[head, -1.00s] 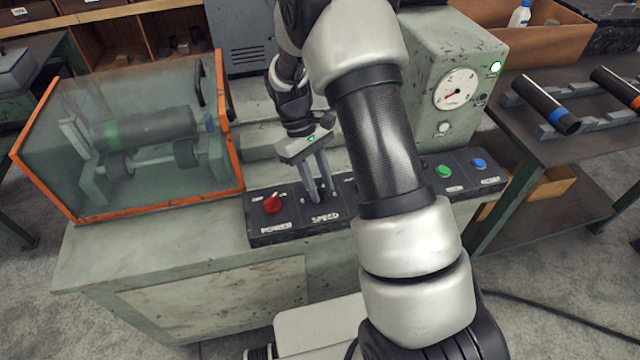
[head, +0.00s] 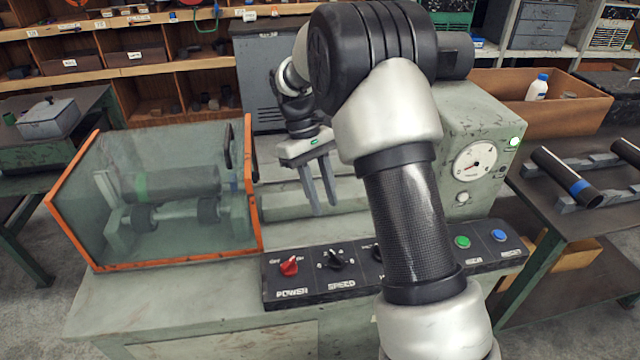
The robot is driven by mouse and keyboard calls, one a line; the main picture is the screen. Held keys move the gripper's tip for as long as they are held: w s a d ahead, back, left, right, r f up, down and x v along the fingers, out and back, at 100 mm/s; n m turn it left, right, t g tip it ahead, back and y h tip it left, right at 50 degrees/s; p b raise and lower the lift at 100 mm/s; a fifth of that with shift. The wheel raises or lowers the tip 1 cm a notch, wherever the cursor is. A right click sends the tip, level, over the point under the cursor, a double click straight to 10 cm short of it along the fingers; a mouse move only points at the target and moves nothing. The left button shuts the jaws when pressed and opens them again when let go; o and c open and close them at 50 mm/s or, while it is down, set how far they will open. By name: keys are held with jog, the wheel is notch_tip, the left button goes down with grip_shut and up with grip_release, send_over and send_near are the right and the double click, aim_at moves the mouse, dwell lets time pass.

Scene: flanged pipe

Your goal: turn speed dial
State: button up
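The speed dial (head: 336,259) is a black knob on the black control panel (head: 330,289), above the label SPEED and just right of the red power knob (head: 289,266). My gripper (head: 325,208) hangs above and behind the dial, fingers pointing down. The two fingers are apart with a gap between them, and nothing is held. The dial stands clear of the fingers. My forearm hides the middle of the panel, including most of another black knob right of the speed dial.
Right on the panel are a green button (head: 462,242) and a blue button (head: 498,235). A gauge (head: 474,163) is on the upright cabinet behind. A clear guard box with an orange frame (head: 258,215) stands left. Pipes (head: 566,177) lie on the right-hand bench.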

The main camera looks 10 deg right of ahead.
jog(key=shift+v, duration=1.4)
jog(key=s+d+r+m+t+y+p, duration=0.1)
jog(key=s+r+t+p, duration=0.1)
jog(key=s+r, duration=0.5)
jog(key=s+d+r+m+t+p, duration=0.1)
jog(key=s+r+m+t+p, duration=0.2)
jog(key=r, duration=0.7)
jog(key=s+r+m+t+p, duration=0.1)
jog(key=s+r+t, duration=0.1)
jog(key=s, duration=0.5)
jog(key=s+d+r+m+t+y+p, duration=0.1)
jog(key=s+r+t+p, duration=0.1)
jog(key=s, duration=0.5)
jog(key=shift+d+r+p, duration=0.15)
jog(key=shift+r+p, duration=0.15)
